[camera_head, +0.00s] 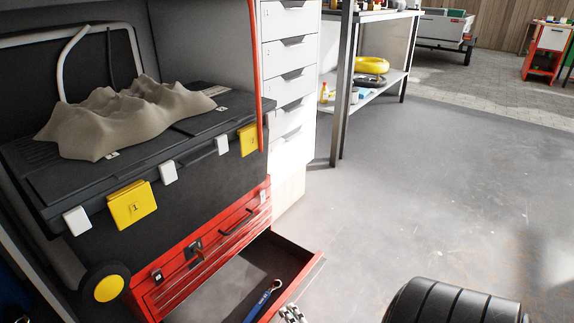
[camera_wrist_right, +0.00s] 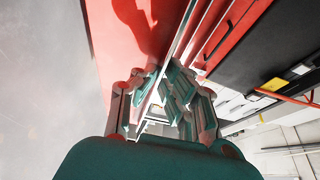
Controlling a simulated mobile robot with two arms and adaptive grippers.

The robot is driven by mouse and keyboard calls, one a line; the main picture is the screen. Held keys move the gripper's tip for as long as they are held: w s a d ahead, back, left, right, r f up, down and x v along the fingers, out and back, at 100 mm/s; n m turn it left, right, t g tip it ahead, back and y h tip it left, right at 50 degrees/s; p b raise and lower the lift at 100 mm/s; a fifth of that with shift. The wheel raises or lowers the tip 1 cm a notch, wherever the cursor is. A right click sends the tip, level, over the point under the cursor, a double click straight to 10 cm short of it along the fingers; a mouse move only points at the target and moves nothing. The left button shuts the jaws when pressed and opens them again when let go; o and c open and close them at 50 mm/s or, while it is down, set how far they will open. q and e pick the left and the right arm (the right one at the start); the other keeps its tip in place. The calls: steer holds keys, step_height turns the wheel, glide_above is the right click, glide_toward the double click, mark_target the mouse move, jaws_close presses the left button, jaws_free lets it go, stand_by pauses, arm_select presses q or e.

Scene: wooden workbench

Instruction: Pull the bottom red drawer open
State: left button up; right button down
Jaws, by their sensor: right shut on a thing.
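The red tool chest (camera_head: 150,297) stands low under a large black toolbox. Its bottom drawer (camera_head: 312,270) is pulled well out, showing a dark interior with a blue wrench (camera_head: 263,300) lying in it. My right gripper (camera_head: 290,314) is at the drawer's front edge, at the bottom of the head view, mostly cut off by the frame. In the right wrist view, its fingers (camera_wrist_right: 166,88) close around the edge of the red drawer front (camera_wrist_right: 140,30), one on each side. The drawers above look shut. My left gripper is not in view.
The black toolbox (camera_head: 165,215) with yellow latches carries a grey rock-like model (camera_head: 125,115). A white drawer cabinet (camera_head: 290,75) stands just behind the chest. A metal shelf bench (camera_head: 365,95) is farther back.

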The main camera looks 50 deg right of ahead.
steer(key=c, duration=1.5)
jaws_free()
steer(key=v, duration=0.7)
steer(key=shift+s, duration=0.25)
